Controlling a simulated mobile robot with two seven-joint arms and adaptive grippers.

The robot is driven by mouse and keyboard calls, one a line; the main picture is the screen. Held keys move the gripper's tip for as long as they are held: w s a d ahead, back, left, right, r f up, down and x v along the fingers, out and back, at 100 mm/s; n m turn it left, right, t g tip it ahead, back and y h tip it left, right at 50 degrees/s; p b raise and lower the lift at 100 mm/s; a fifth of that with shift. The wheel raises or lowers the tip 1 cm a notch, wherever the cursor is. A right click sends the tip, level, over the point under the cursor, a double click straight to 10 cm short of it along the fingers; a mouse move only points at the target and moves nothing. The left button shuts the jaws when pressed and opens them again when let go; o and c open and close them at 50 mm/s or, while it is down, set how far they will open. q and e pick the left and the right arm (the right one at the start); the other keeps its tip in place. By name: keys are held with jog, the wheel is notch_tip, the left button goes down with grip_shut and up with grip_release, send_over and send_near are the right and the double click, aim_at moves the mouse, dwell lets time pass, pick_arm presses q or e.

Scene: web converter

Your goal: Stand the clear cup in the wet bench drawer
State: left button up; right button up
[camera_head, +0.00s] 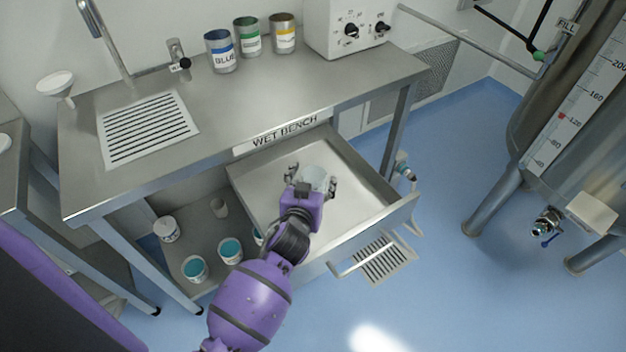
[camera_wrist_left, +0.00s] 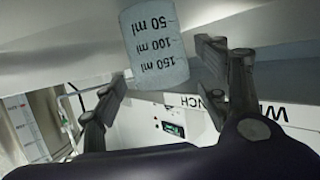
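The clear cup (camera_head: 314,177) stands upright inside the pulled-out wet bench drawer (camera_head: 360,190), towards the back and middle of its pale floor. In the left wrist view the cup (camera_wrist_left: 155,45) shows black millilitre marks, upside down like the bench lettering. My left gripper (camera_head: 312,184) reaches down into the drawer from the front. Its fingers are spread on either side of the cup, with visible gaps between them and the cup. In the left wrist view the left gripper (camera_wrist_left: 163,72) is also open around it. My right gripper is not in view.
The drawer walls and front handle (camera_head: 365,255) surround the cup; the drawer floor to the right is clear. The wet bench top (camera_head: 260,105) overhangs behind. Teal-filled pots (camera_head: 194,268) stand on the shelf below left. A steel tank (camera_head: 570,120) stands at right.

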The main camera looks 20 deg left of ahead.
pick_arm(q)
jog(key=shift+r, duration=0.15)
jog(key=a+v, duration=0.1)
jog(key=v, duration=0.6)
jog(key=shift+s+d+r, duration=0.25)
jog(key=shift+d+r, duration=0.25)
dwell(0.6)
